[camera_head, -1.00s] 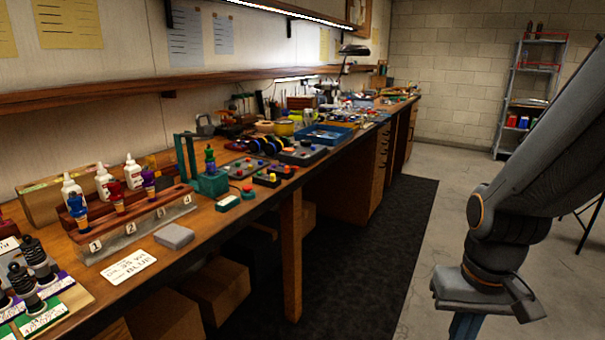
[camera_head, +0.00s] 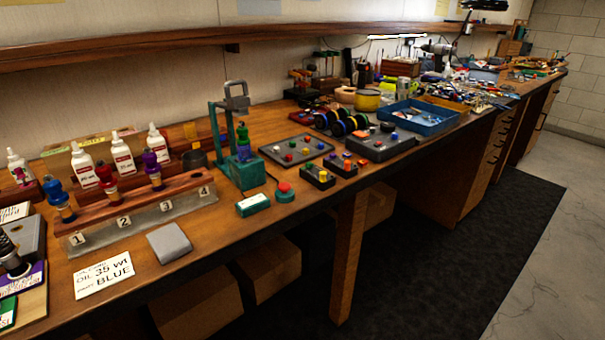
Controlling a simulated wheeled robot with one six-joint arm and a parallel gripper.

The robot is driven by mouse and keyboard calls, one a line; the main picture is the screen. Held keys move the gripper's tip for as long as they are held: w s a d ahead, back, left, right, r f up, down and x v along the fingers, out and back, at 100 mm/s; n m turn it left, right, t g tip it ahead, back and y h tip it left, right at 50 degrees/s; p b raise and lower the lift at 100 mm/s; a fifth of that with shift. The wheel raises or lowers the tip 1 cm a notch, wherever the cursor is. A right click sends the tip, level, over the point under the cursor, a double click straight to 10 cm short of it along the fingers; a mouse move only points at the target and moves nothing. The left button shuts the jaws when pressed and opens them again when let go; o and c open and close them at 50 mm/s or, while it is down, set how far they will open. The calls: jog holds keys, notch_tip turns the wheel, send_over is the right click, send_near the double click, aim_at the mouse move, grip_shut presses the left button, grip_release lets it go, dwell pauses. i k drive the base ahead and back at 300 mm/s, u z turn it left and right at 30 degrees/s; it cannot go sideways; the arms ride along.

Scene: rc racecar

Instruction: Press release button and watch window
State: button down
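A round red button (camera_head: 285,187) on a small green base sits near the bench's front edge. Just left of it lies a small green box (camera_head: 253,206) with a pale panel on top, perhaps the window; I cannot read it. Behind them stands a green press-like stand (camera_head: 242,174) with a tall upright frame. A green-topped piece (camera_head: 243,138) stands upright in it, and a grey block-like loop is at the frame's top. My gripper is not in view, and nothing of mine touches the button or box.
A wooden rack (camera_head: 140,208) numbered 1 to 4 holds red, blue and purple-topped pieces. A grey block (camera_head: 168,242) and a card reading "OIL 35 WT BLUE" (camera_head: 104,276) lie in front. Trays of coloured knobs (camera_head: 296,150) and a blue tray (camera_head: 418,120) are to the right. Dark mat floor is clear.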

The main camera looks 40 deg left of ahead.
aim_at(284, 187)
jog(key=u, duration=0.45)
jog(key=i, duration=0.8)
jog(key=u, duration=0.9)
jog(key=i, duration=0.3)
jog(key=u, duration=0.3)
